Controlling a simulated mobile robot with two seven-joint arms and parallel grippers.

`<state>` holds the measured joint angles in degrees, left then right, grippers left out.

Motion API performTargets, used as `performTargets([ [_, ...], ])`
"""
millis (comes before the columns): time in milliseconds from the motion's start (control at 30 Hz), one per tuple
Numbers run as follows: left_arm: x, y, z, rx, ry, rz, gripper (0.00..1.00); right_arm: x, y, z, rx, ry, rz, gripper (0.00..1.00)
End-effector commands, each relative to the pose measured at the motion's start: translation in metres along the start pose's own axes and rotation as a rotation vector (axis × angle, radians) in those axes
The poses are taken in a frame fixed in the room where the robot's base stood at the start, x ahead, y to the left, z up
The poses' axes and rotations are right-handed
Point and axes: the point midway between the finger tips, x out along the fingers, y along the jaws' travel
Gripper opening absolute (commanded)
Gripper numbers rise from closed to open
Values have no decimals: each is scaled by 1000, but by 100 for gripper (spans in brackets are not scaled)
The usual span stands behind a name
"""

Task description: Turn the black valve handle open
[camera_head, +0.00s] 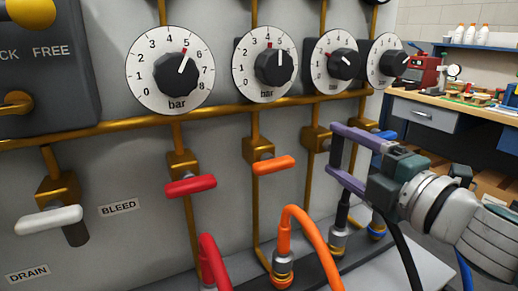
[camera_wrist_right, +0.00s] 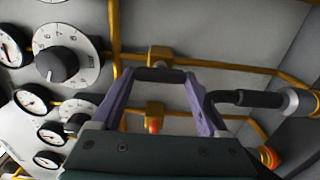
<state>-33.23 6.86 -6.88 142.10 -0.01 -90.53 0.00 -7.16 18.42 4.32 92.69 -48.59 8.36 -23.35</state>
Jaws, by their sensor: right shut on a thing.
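The black valve handle (camera_wrist_right: 158,75) shows in the right wrist view as a short dark bar in front of its brass valve body (camera_wrist_right: 160,55). My right gripper (camera_wrist_right: 160,78) has a purple finger at each end of the bar and is shut on it. In the head view my right gripper (camera_head: 338,150) reaches in from the right to the brass valve body (camera_head: 315,138) under the third gauge. Its fingers largely hide the black handle there. My left gripper is not in view.
A red handle (camera_head: 190,186) and an orange handle (camera_head: 273,165) lie to the left; a blue handle (camera_head: 383,134) is just behind my gripper. Gauges with black knobs (camera_head: 275,66) line the panel above. Orange (camera_head: 303,222) and black (camera_head: 342,208) hoses rise below. A workbench (camera_head: 460,105) stands at right.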

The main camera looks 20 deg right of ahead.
Motion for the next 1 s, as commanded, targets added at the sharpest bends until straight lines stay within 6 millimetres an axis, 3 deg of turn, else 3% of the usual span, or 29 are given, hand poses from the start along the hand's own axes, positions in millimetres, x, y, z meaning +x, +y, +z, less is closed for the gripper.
performTargets([
  [367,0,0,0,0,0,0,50,0,1,0,-11,2,1,22],
  [400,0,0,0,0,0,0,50,0,1,0,-11,2,1,80],
  [567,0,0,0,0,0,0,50,0,0,0,-9,1,1,98],
  [867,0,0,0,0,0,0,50,-2,0,0,-6,1,0,100],
  [1000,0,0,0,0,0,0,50,-16,-1,0,-6,0,-2,100],
])
